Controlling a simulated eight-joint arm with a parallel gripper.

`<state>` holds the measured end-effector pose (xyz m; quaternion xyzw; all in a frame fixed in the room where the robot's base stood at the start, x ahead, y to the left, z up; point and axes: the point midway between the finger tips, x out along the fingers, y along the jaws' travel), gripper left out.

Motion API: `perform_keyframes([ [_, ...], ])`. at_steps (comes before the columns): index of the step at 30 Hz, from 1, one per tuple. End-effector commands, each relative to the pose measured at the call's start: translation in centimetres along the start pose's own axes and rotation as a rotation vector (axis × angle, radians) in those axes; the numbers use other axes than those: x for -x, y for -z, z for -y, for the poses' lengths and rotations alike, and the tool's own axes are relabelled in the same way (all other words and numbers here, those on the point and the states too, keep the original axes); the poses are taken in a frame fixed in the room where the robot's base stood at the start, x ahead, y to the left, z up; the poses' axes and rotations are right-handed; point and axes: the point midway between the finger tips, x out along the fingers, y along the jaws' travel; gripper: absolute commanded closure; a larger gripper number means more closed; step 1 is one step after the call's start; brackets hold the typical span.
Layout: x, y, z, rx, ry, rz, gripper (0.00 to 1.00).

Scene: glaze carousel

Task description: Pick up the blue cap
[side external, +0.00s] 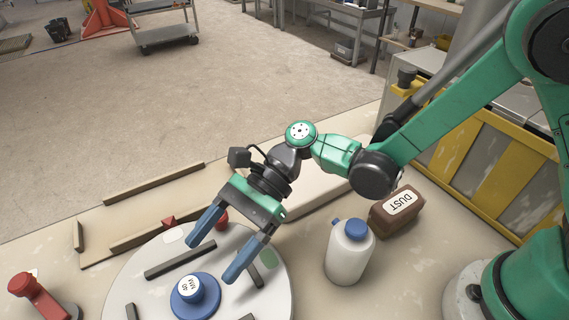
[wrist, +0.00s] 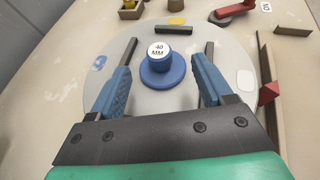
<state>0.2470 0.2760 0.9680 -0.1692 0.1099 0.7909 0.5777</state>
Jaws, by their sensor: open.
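The blue cap (side external: 195,297) is a round blue piece with a wide flange and a raised knob. Its white top label reads "40 MM". It stands upright on a pale round turntable (side external: 128,268). In the wrist view the cap (wrist: 158,62) sits between and a little beyond my two blue fingers, with a gap on both sides. My gripper (side external: 211,261) is open and empty, tilted down above the turntable. In the side view its fingertips are above and to the right of the cap, apart from it. It also shows in the wrist view (wrist: 162,72).
Dark bars (side external: 180,258) stand on the turntable around the cap. A white bottle (side external: 349,255) with a blue lid and a brown container (side external: 396,211) marked "DUST" stand at right. A red clamp-like piece (side external: 38,297) is at left. Wooden strips (side external: 153,184) lie behind.

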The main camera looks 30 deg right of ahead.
Motion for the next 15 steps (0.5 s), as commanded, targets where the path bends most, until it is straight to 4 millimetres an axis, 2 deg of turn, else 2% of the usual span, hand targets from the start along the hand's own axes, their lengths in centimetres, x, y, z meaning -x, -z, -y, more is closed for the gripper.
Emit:
perform_keyframes([
  [9, -3.9, -0.1, -0.2, -0.020, -0.015, 0.015, 0.27],
  [15, -5.7, -0.1, -0.2, -0.020, -0.012, 0.013, 0.27],
])
